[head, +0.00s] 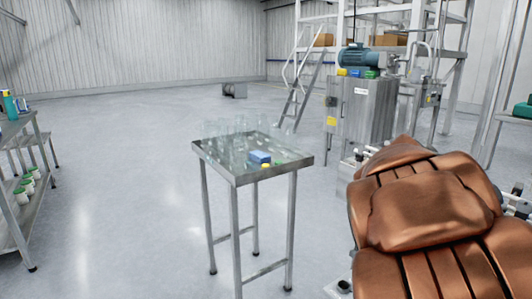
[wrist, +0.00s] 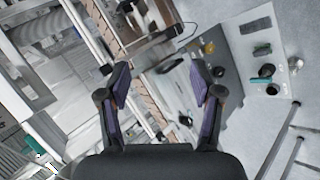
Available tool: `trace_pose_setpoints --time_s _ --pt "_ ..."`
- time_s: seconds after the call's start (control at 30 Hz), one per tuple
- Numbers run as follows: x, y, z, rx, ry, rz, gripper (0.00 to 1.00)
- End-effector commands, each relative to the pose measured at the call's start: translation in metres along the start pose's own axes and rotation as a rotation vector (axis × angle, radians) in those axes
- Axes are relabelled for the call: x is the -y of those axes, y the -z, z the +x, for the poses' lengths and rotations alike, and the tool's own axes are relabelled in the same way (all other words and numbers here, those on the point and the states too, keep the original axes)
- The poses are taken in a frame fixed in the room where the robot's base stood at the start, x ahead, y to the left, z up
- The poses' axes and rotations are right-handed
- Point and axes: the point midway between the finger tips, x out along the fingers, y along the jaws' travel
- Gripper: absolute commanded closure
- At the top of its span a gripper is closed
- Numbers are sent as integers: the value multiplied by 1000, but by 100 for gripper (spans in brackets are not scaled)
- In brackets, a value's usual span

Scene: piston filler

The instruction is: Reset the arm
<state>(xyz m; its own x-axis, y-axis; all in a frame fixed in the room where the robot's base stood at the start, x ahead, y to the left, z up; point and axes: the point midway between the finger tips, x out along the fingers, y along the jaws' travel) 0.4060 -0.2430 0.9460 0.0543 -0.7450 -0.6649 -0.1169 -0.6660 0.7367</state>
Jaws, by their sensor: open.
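My gripper (wrist: 161,78) shows in the wrist view with its two dark, purple-sided fingers spread wide apart. Nothing is held between them. Behind the fingers, the view is tilted and shows machine parts at some distance. The gripper cannot be made out in the head view.
A metal table (head: 242,178) holds clear glassware, a blue block (head: 260,157) and a small yellow item. A steel machine cabinet (head: 360,113) stands behind, near a ladder (head: 300,90). A shelf (head: 28,185) is at left. Grey floor between is clear. A grey control panel (wrist: 235,70) shows in the wrist view.

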Motion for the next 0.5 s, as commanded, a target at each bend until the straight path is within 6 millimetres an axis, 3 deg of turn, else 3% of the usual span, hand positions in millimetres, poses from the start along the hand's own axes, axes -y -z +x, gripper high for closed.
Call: trace_pose_setpoints --time_s 0.03,0.27,0.5 --pt "-5 -11 -19 10 51 10 35" --pt "23 -69 -66 79 288 25 35" --pt "57 -128 -131 145 534 -15 35"
